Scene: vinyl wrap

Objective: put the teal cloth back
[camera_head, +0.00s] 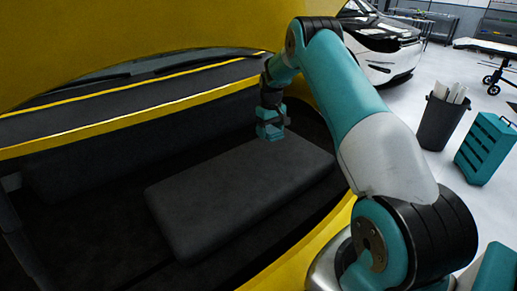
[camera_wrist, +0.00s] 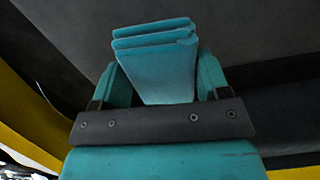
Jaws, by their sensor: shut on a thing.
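The teal cloth (camera_wrist: 156,62) is a folded, layered block between my gripper's two teal fingers (camera_wrist: 163,80) in the wrist view. My gripper is shut on it, and the cloth sticks out beyond the fingertips. In the head view my gripper (camera_head: 271,124) points down at the back right edge of a dark padded block (camera_head: 235,200) inside the yellow car's open front. The cloth is hard to tell from the teal fingers there. I cannot tell whether it touches the dark surface.
The yellow raised hood (camera_head: 130,40) hangs above, and the yellow body edge (camera_head: 310,250) runs along the right. A dark bin (camera_head: 440,118) with white rolls and a teal drawer cabinet (camera_head: 485,148) stand on the floor. A white car (camera_head: 385,45) is behind.

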